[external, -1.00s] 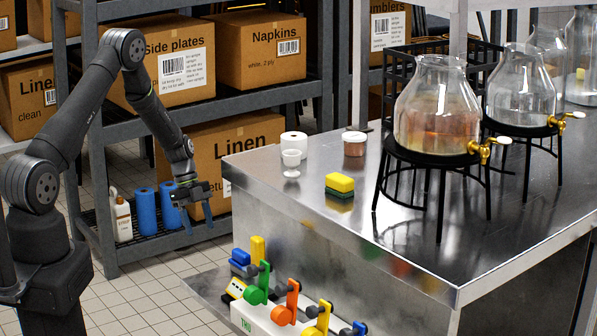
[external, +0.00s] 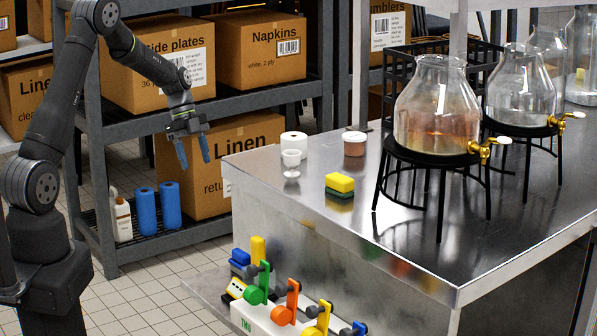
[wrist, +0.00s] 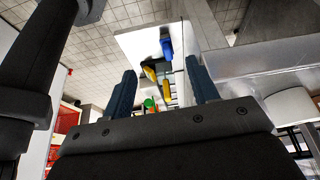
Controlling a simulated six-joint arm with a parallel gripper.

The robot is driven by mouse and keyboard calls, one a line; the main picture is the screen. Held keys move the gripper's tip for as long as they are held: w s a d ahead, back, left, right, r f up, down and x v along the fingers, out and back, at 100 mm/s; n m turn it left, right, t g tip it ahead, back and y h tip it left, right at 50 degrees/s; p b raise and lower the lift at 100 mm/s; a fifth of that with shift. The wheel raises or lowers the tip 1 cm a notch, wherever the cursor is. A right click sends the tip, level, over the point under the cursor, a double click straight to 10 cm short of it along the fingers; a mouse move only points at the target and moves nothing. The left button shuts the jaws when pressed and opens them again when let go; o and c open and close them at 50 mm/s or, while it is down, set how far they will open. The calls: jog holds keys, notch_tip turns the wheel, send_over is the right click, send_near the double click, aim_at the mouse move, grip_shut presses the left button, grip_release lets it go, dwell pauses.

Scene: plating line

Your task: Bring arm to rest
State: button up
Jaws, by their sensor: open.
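My gripper (external: 193,152) is in the air in front of the shelf rack, left of the steel counter. Its two blue fingers point down and stand apart, with nothing between them. In the wrist view my gripper (wrist: 162,88) also shows its fingers apart and empty. Beyond them lies a white surface with blue, yellow, green and orange items. My arm is raised and bent, with its upper joint at the top left of the external view.
The steel counter (external: 300,225) carries a yellow-green sponge (external: 340,184), a white cup (external: 291,162), a tub (external: 354,144) and glass dispensers (external: 437,105). Below its left edge are coloured valve handles (external: 292,295). The rack holds boxes (external: 261,50), blue rolls (external: 146,212) and a bottle (external: 122,218).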

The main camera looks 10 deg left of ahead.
notch_tip(320, 180, up, 13)
jog(key=shift+f, duration=0.15)
dwell(0.4)
